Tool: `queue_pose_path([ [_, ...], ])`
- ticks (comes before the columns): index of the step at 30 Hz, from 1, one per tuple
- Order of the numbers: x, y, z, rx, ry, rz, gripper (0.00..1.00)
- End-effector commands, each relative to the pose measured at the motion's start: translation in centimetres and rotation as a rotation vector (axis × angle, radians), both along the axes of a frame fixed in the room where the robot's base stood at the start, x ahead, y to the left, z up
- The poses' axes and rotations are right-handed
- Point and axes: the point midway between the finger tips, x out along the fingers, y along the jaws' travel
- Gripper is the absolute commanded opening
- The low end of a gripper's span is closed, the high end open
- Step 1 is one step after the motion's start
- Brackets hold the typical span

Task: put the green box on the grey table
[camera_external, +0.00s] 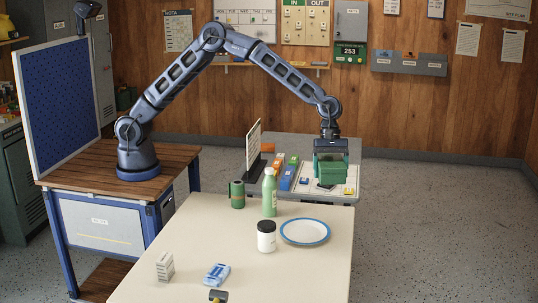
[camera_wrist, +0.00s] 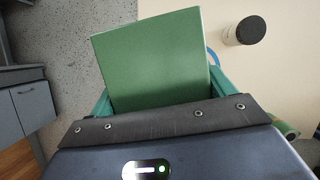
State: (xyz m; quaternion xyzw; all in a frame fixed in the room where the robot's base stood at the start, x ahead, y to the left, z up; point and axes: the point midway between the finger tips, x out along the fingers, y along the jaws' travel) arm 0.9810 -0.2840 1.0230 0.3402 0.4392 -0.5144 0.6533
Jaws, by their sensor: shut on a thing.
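My gripper (camera_external: 329,151) is shut on the green box (camera_external: 331,172) and holds it below the wrist. In the wrist view, the box (camera_wrist: 152,60) fills the middle, with a finger at each side. The grey table (camera_external: 342,199) stands behind the cream table. In the external view, the box overlaps the right part of the grey table; I cannot tell how high it is above the top or whether it touches. The box hides part of that tabletop.
The grey table carries an upright board (camera_external: 253,144), blue and orange items (camera_external: 288,174) and white pieces. The cream table (camera_external: 190,232) in front holds a green bottle (camera_external: 269,193), a dark-lidded jar (camera_external: 266,237), a blue-rimmed plate (camera_external: 304,232) and a green roll (camera_external: 237,194).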

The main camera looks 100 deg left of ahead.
Motion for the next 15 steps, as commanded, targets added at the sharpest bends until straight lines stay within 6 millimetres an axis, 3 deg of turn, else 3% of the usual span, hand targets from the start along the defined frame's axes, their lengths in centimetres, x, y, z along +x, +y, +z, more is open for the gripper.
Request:
queue_pose_path([
  [1, 0.7, 2.4, 0.0, 0.0, -0.001, 0.032, 0.5],
  [9, 3.1, 14.0, 0.0, 0.0, 0.002, 0.188, 0.5],
  [15, 3.8, 22.8, -0.1, 0.0, 0.002, 0.301, 0.5],
])
